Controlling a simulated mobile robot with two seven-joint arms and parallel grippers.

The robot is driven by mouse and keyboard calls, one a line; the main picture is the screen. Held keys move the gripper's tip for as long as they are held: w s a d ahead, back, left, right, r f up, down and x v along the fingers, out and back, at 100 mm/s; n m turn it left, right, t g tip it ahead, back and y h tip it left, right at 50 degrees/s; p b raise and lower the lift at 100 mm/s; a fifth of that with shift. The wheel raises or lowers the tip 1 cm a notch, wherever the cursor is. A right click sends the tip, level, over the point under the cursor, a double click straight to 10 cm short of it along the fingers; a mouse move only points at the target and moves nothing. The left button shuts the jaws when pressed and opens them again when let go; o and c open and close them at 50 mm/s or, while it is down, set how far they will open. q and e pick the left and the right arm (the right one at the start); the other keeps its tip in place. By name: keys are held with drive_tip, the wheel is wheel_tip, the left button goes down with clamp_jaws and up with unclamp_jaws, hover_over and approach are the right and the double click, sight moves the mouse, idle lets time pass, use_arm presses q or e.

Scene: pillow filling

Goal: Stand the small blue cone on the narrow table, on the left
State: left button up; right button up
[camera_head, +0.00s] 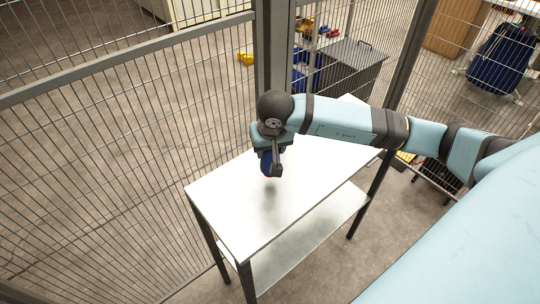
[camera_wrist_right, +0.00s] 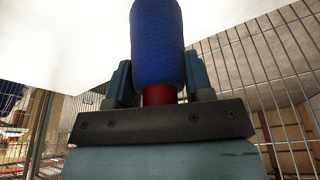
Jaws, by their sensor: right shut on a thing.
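The blue cone (camera_wrist_right: 158,45) is in my right gripper (camera_wrist_right: 160,88), between its two fingers, with a red part showing at its near end in the right wrist view. In the head view my right gripper (camera_head: 272,172) is above the white narrow table (camera_head: 235,205), over its middle-left part. A bit of the blue cone (camera_head: 266,162) shows there, mostly hidden by the gripper and wrist. A soft shadow lies on the table top below it, and the cone looks held above the surface. My left gripper is not in view.
The table top is clear around the gripper, with a lower shelf (camera_head: 310,235) beneath. A wire fence (camera_head: 120,130) with a dark post (camera_head: 273,50) stands close behind the table. A grey bin (camera_head: 350,68) and a yellow object (camera_head: 246,58) are beyond the fence.

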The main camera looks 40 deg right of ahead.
sight(270, 158)
wheel_tip(270, 158, down, 4)
drive_tip(key=shift+r, duration=0.1)
drive_tip(key=shift+f, duration=0.2)
drive_tip(key=o, duration=1)
